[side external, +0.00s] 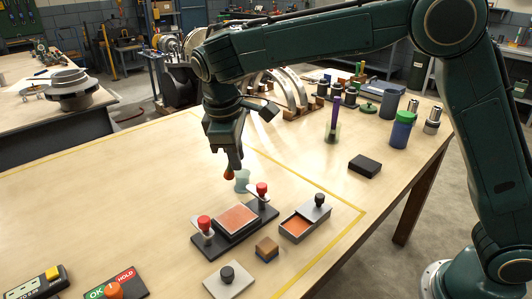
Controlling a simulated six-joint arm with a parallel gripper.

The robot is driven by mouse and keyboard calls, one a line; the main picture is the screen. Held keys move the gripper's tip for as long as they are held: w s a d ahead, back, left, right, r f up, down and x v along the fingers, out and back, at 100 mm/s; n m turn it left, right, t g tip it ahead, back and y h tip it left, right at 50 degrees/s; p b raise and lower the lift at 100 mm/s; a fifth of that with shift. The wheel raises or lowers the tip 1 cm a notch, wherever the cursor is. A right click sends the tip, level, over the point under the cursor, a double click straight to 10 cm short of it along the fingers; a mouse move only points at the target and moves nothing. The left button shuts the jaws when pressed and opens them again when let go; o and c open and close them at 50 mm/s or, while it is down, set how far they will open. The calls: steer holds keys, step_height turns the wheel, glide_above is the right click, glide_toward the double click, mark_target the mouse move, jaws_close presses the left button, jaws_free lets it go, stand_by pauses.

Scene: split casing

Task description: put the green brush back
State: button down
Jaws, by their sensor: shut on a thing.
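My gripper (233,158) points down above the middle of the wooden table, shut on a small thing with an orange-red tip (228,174). Most of that thing is hidden by the jaws, so I cannot tell whether it is the green brush. A pale clear cup (242,184) stands just below and right of the tip, apart from it or behind it; I cannot tell how far. A clear jar (331,133) farther right holds an upright purple-handled tool (336,108). No green handle shows plainly in view.
A dark fixture (262,219) with two red-knobbed clamps and an orange-topped block stands below my gripper. Near it are an open grey box (296,228), a small brown block (266,249) and a grey plate (228,281). A green-capped blue bottle (402,132) stands right.

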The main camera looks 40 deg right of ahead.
steer(key=w+d+n, duration=0.4)
steer(key=n, duration=0.2)
steer(key=n+h, duration=0.1)
steer(key=n, duration=0.7)
glide_above(246, 170)
steer(key=a, duration=0.1)
steer(key=shift+s+f, duration=0.2)
steer(key=shift+f, duration=0.5)
steer(key=shift+f, duration=4)
steer(key=shift+f, duration=0.2)
steer(key=c, duration=1.3)
jaws_free()
steer(key=shift+c, duration=0.2)
